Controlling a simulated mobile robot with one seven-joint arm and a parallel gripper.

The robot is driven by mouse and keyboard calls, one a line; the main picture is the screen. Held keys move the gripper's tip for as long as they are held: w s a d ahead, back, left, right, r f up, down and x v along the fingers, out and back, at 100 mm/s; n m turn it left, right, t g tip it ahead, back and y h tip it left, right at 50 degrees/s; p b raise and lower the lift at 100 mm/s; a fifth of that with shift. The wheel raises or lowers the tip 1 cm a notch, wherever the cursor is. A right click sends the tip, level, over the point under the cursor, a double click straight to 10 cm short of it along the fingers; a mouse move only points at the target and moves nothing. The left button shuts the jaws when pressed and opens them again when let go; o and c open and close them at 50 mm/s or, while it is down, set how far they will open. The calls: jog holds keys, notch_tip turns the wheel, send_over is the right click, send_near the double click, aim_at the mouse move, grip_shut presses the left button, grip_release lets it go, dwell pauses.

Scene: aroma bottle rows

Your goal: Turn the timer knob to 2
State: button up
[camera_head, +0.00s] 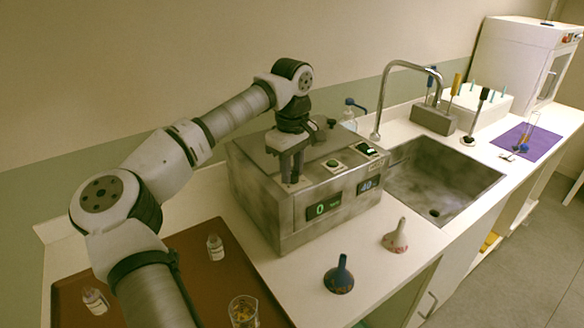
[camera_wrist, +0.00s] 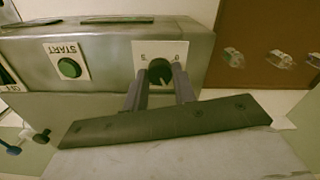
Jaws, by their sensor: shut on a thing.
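The timer knob (camera_wrist: 158,70) is a small dark round knob on a white plate on top of the grey metal machine (camera_head: 312,198). My gripper (camera_head: 291,181) points down over the machine's top. Its two fingers (camera_wrist: 161,81) stand on either side of the knob, shut on it. In the head view my fingers hide the knob. A green lit display (camera_head: 323,207) on the machine's front reads 0. I cannot make out the pointer's exact angle.
A green START button (camera_head: 333,164) sits beside the knob plate. A blue funnel (camera_head: 340,277) and a pale funnel (camera_head: 396,237) stand in front of the machine. A brown tray (camera_head: 190,268) with bottles and a beaker lies left; a sink (camera_head: 445,190) lies right.

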aim_at(292, 174)
jog(key=shift+r, duration=0.1)
jog(key=o, duration=1)
notch_tip(292, 174, up, 14)
jog(key=b, duration=0.2)
jog(key=shift+f, duration=0.2)
